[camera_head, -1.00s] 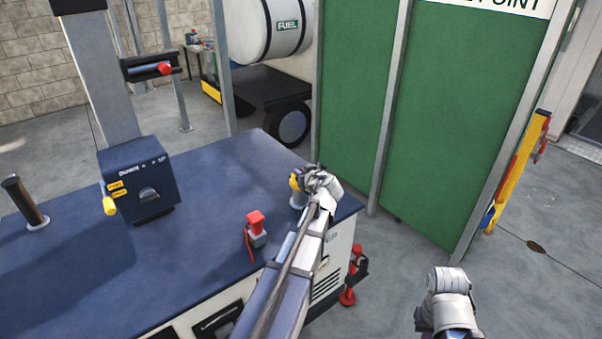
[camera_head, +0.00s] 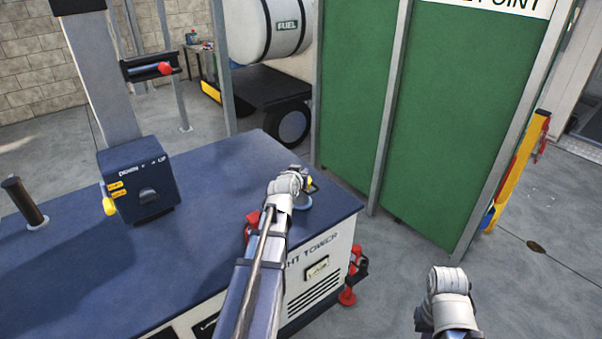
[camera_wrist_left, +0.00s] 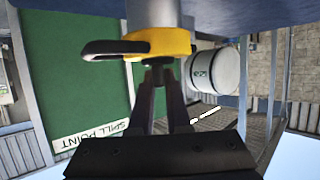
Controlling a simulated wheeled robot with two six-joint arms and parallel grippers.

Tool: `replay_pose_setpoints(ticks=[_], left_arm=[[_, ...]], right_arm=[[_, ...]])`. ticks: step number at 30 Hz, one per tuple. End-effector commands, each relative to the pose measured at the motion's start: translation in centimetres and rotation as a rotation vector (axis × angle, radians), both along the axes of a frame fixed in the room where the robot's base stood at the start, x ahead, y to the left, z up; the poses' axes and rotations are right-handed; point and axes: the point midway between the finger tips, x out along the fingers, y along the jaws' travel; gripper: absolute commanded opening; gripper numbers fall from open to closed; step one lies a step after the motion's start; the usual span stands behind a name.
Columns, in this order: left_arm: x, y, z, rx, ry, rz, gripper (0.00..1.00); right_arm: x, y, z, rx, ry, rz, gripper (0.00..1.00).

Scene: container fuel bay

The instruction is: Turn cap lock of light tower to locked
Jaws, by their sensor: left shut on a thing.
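The light tower (camera_head: 100,270) is a blue-topped cabinet with a white front panel. Its yellow cap lock (camera_head: 310,181) sits near the far right corner of the top, largely hidden by my left wrist. The left wrist view, upside down, shows the yellow cap lock (camera_wrist_left: 165,42) on a grey neck (camera_wrist_left: 160,12), with a dark lever (camera_wrist_left: 115,48) sticking out left. My left gripper (camera_wrist_left: 158,66) is shut on the cap lock; the exact contact is hard to see. My right wrist (camera_head: 449,290) hangs at the lower right, with its fingers hidden.
A red-handled part (camera_head: 250,224) on the top is half behind my left arm. A control box (camera_head: 138,180) and mast (camera_head: 98,75) stand at left. Green panels (camera_head: 440,120) stand behind; a red fitting (camera_head: 350,290) is at the tower's right side. Floor between is clear.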

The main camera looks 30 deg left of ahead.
Motion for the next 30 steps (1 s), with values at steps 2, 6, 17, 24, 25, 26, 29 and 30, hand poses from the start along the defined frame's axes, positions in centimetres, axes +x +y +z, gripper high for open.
replay_pose_setpoints(ticks=[2, 6, 17, 24, 25, 26, 29, 30], left_arm=[[-0.08, 0.15, -0.08, -0.004, 0.003, -0.036, 0.0], [-0.07, 0.17, -0.1, -0.002, 0.004, -0.108, 0.0], [0.04, 0.24, -0.1, -0.001, 0.003, -0.324, 0.0], [0.11, 0.25, -0.12, 0.002, 0.004, -0.507, 0.0], [0.11, 0.24, -0.1, 0.002, 0.004, -0.525, 0.0], [0.11, 0.26, -0.12, 0.003, 0.004, -0.543, 0.0], [0.09, 0.2, -0.12, 0.003, 0.004, -0.598, 0.0], [0.06, 0.16, -0.14, 0.004, 0.005, -0.617, 0.0]], right_arm=[[0.0, 0.0, -0.01, 0.0, 0.0, 0.0, 0.0], [0.0, 0.0, -0.01, 0.0, 0.0, 0.0, 0.0], [0.0, 0.0, -0.03, 0.0, 0.0, 0.0, 0.0], [0.0, 0.0, -0.04, 0.0, 0.0, 0.0, 0.0], [0.0, 0.0, -0.04, 0.0, 0.0, 0.0, 0.0], [0.0, 0.0, -0.04, 0.0, 0.0, 0.0, 0.0], [0.0, 0.0, -0.04, 0.0, 0.0, 0.0, 0.0], [0.0, 0.0, -0.04, 0.0, 0.0, 0.0, 0.0]])
